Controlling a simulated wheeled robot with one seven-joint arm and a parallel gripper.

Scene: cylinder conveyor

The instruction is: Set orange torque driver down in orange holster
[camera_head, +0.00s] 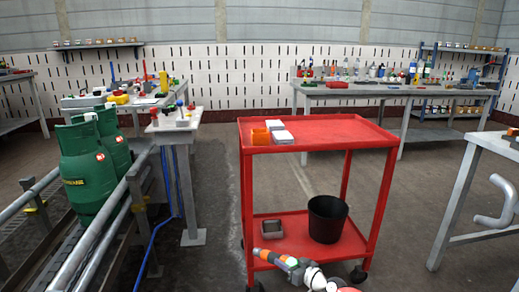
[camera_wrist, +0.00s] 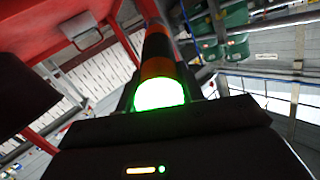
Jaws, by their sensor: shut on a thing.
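The orange torque driver (camera_head: 268,257) is in my gripper (camera_head: 290,266) at the bottom of the head view, in front of the red cart and low, near the lower shelf. In the wrist view the driver (camera_wrist: 156,68) shows orange and dark bands and a glowing green end close to the camera. My gripper is shut on it; the fingers are mostly dark there. A small orange block (camera_head: 261,137), which looks like the orange holster, stands on the cart's red top (camera_head: 340,132) at its left front. Its opening is too small to make out. The driver is well below and apart from it.
Small pale-topped boxes (camera_head: 283,138) stand right beside the orange block. The cart's lower shelf holds a black bin (camera_head: 327,219) and a grey box (camera_head: 271,229). The right of the cart top is clear. Green gas cylinders (camera_head: 85,170) and rails stand left.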

